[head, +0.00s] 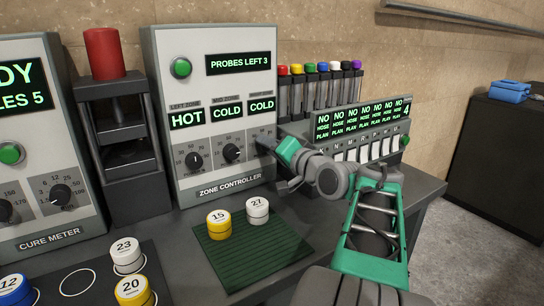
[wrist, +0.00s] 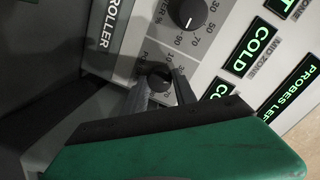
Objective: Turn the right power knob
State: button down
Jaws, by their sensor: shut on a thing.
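The grey zone controller (head: 160,90) stands upright at the back of the bench, with a row of three dark knobs. The left knob (head: 195,160) and the middle knob (head: 232,152) show in the head view. The right knob is hidden there behind my gripper (head: 268,147). In the wrist view the right knob (wrist: 158,75) shows between the fingertips of my gripper (wrist: 163,88), which is shut on it. The middle knob (wrist: 187,10) is just beside it. Above the knobs, the left display (head: 187,119) reads HOT; the middle and right displays (head: 262,106) read COLD.
A rack of colored-cap tubes (head: 320,92) and a switch panel (head: 365,135) stand close right of the controller. A green mat (head: 240,262) with pucks 15 (head: 219,225) and 27 (head: 257,211) lies in front. The cure meter (head: 45,200) is left.

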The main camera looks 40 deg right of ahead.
jog(key=shift+a+f+n+h+b, duration=0.15)
jog(key=shift+n+h+b, duration=0.2)
jog(key=shift+n+b, duration=2.8)
jog(key=shift+d+f+n+h+b, duration=0.1)
jog(key=shift+n+h+b, duration=0.25)
jog(key=shift+n+b, duration=2.75)
jog(key=shift+m+b, duration=0.35)
jog(key=shift+b, duration=0.1)
jog(key=c, duration=1)
grip_release()
jog(key=shift+r, duration=0.15)
